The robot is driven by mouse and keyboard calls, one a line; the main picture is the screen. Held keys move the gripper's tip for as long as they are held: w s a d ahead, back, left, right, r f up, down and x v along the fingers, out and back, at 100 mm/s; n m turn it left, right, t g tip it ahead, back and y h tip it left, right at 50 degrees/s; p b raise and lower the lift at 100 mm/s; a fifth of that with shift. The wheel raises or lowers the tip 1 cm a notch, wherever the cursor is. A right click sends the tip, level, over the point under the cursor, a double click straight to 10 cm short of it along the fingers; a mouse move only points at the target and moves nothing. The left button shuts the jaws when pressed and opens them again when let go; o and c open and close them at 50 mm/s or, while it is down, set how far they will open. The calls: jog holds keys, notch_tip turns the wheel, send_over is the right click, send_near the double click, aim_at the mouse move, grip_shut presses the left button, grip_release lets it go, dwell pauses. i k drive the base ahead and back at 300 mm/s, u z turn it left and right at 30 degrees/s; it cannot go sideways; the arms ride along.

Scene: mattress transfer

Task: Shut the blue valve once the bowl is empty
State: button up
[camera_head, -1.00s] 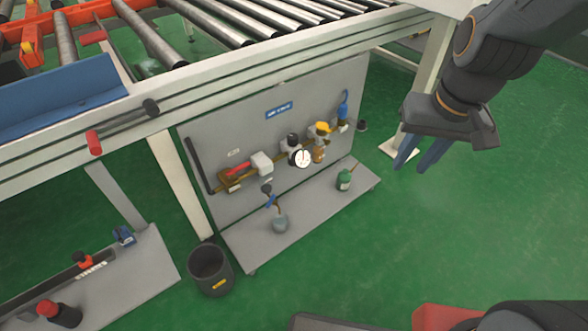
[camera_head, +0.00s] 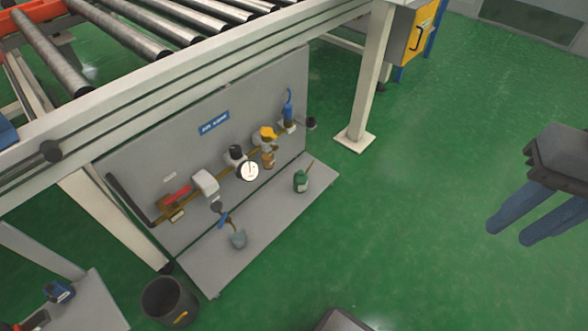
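A small blue valve handle (camera_head: 223,220) sits on a short stem low on the grey air panel (camera_head: 140,165). A small grey rounded bowl (camera_head: 238,240) is just below it, by the panel's base shelf; whether it holds anything is too small to tell. Another blue part (camera_head: 288,108) stands at the panel's right end. My gripper (camera_head: 508,234) is at the right, above the green floor and well away from the panel. Its two blue fingers are apart with nothing between them.
The panel also bears a round gauge (camera_head: 249,171), a red lever (camera_head: 178,193) and a yellow knob (camera_head: 268,133). A black bin (camera_head: 170,302) stands front left. A white leg (camera_head: 368,90) rises right of the panel. Floor between panel and gripper is clear.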

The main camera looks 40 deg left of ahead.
aim_at(225, 216)
jog(key=z, duration=0.3)
jog(key=k, duration=1.05)
jog(key=u, duration=1.4)
